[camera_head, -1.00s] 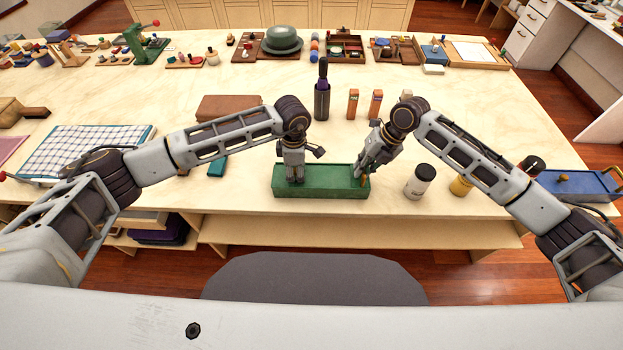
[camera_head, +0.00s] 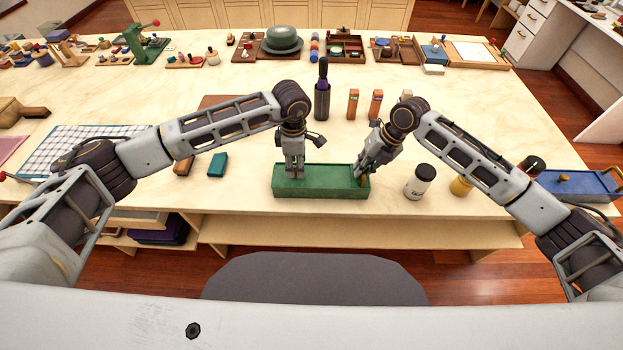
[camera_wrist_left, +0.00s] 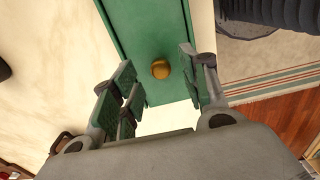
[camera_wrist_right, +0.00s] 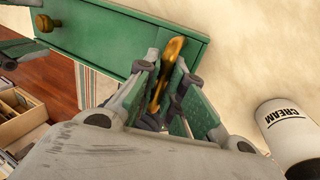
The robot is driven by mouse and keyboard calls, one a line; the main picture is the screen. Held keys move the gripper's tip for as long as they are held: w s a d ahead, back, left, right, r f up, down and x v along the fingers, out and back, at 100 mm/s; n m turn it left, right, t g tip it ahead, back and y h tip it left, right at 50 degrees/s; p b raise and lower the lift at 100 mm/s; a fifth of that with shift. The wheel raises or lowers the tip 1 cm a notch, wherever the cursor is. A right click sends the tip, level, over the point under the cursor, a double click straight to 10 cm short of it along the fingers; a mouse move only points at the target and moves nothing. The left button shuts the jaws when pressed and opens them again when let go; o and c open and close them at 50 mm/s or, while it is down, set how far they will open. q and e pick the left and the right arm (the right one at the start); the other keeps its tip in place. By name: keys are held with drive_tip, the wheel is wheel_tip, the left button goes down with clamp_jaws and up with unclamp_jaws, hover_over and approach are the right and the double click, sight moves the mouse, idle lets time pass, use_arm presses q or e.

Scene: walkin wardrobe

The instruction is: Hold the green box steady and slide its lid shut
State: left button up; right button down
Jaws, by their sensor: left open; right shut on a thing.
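The long green box (camera_head: 320,188) lies near the table's front edge. Its green lid (camera_wrist_left: 150,30) has a round brass knob (camera_wrist_left: 160,69); the knob also shows in the right wrist view (camera_wrist_right: 47,22). My left gripper (camera_head: 294,175) is over the box's left part, pointing down. It is open, its fingers on either side of the knob and apart from it in the left wrist view. My right gripper (camera_head: 362,173) is at the box's right end, shut on a brass handle (camera_wrist_right: 165,75). I see no clear gap beside the lid, though the fingers hide part of the right end.
A white cream jar (camera_head: 420,182) and a yellow jar (camera_head: 460,186) stand right of the box. A dark bottle (camera_head: 322,95) and orange-brown blocks (camera_head: 353,104) stand behind. A teal block (camera_head: 217,165) lies left. A blue box (camera_head: 578,185) is at far right.

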use_arm(q)
drive_tip(key=shift+r, duration=1.55)
use_arm(e)
drive_tip(key=c, duration=1.5)
unclamp_jaws()
drive_tip(key=shift+o, duration=0.2)
drive_tip(key=v, duration=1.2)
use_arm(q)
drive_tip(key=shift+s, duration=0.1)
use_arm(e)
drive_tip(key=shift+f, duration=0.1)
